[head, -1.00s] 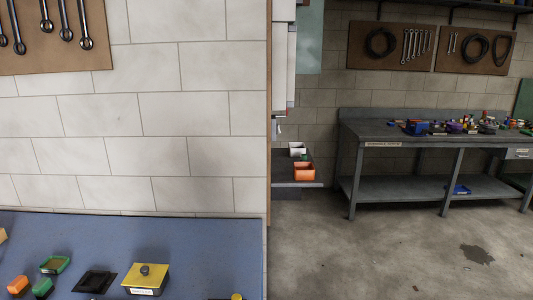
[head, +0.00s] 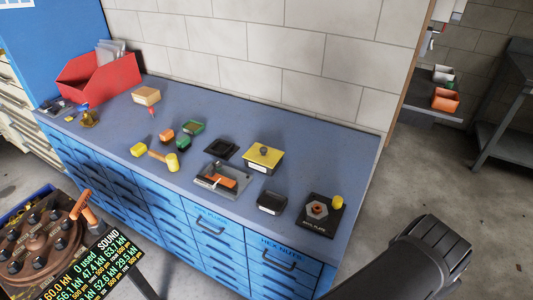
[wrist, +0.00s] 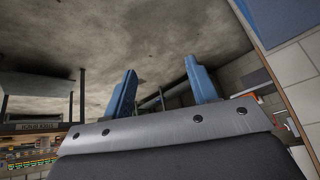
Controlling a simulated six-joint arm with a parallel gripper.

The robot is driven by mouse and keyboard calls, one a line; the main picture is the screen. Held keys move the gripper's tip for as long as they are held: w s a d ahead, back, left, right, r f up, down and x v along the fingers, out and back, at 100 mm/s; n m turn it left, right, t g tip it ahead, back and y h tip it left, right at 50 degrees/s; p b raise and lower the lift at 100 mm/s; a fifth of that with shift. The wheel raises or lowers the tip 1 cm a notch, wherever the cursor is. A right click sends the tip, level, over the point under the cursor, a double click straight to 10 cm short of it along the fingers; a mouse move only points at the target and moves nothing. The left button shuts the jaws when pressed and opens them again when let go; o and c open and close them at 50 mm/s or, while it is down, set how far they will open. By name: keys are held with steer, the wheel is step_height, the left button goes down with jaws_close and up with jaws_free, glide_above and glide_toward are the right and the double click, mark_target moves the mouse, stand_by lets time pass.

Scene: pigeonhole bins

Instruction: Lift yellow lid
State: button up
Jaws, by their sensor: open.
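The yellow lid (head: 254,160) with a dark knob (head: 264,150) sits on a small dark box (head: 262,170) on the blue bench top, right of centre in the head view. My gripper (wrist: 160,84) shows in the wrist view as two blue fingers standing apart with nothing between them. It is away from the lid, and the wrist view shows no lid. A dark part of my arm (head: 430,250) is at lower right in the head view, off the bench's right end. The fingers are not visible there.
Around the lid stand a black square tray (head: 221,149), a grey tray with an orange item (head: 205,185), a black bin (head: 271,202) and a dark plate with a hex nut (head: 335,216). A red bin (head: 98,82) is at the far left. A tiled wall (head: 340,85) rises behind.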

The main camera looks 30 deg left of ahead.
steer(key=w+d+r, duration=0.3)
steer(key=w, duration=0.3)
steer(key=w+d+r, duration=0.2)
steer(key=w+d, duration=0.1)
steer(key=w, duration=0.3)
steer(key=w+a+r+n+g+y, duration=0.1)
steer(key=w+a+r+n+y, duration=0.2)
steer(key=w+a+n, duration=1.2)
steer(key=n+g+y, duration=0.1)
steer(key=n+g, duration=0.3)
steer(key=n, duration=0.6)
glide_above(264, 149)
steer(key=f, duration=1.8)
steer(key=shift+w+d+f, duration=0.1)
steer(key=shift+w+f, duration=0.1)
steer(key=shift+f, duration=0.05)
steer(key=shift+s+f, duration=0.15)
steer(key=shift+f, duration=3.1)
jaws_close()
